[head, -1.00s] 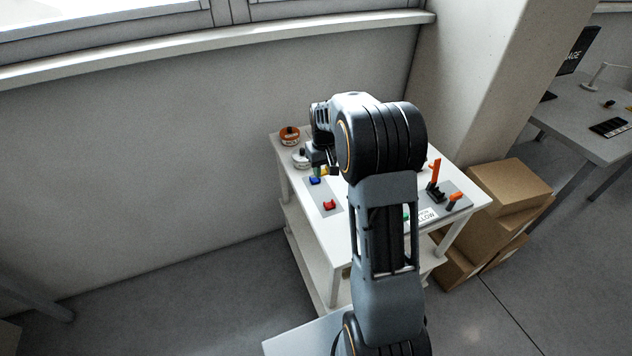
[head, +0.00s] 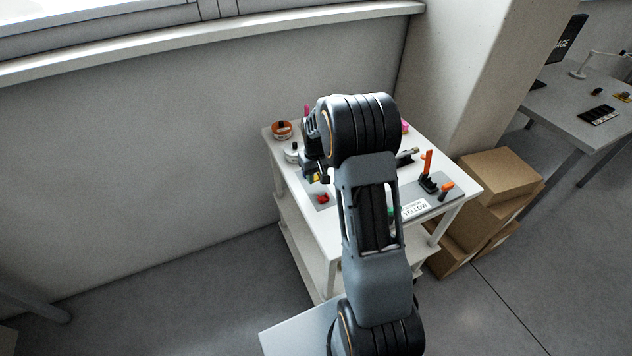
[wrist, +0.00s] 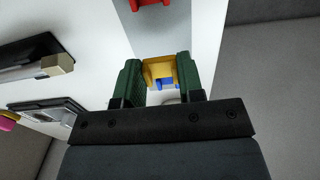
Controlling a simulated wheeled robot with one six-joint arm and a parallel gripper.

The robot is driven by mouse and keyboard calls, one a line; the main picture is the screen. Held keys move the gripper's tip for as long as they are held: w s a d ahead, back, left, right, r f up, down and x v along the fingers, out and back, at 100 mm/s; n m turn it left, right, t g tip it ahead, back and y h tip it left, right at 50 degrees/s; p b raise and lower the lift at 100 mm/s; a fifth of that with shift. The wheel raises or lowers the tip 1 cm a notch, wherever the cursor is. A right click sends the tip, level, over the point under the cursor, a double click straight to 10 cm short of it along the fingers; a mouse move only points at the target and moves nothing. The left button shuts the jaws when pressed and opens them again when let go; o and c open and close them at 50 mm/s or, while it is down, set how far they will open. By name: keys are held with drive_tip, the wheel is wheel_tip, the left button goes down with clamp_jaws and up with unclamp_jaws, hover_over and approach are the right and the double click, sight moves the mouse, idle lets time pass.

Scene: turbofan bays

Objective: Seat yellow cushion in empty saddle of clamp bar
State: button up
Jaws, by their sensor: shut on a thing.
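The yellow cushion (wrist: 158,69) sits between the green fingers of my gripper (wrist: 159,80) in the wrist view, and the gripper is shut on it. In the head view my gripper (head: 318,174) is over the grey mat at the table's left, with a little of the yellow cushion (head: 316,178) showing. A red cushion (head: 322,198) lies on the mat. At the right, a grey plate carries an orange upright lever (head: 427,163) and black clamp parts (head: 428,184). My arm hides part of this area, and I cannot make out the empty saddle.
A white card reading YELLOW (head: 414,208) stands near the table's front. An orange-brown round container (head: 282,130) and a white one (head: 292,152) stand at the back left. Cardboard boxes (head: 500,180) stand right of the table. A wall runs behind it.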

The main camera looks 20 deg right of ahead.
sight(316, 178)
drive_tip(key=shift+f, duration=1.7)
drive_tip(key=shift+f, duration=0.15)
drive_tip(key=shift+f, duration=0.15)
drive_tip(key=o, duration=0.9)
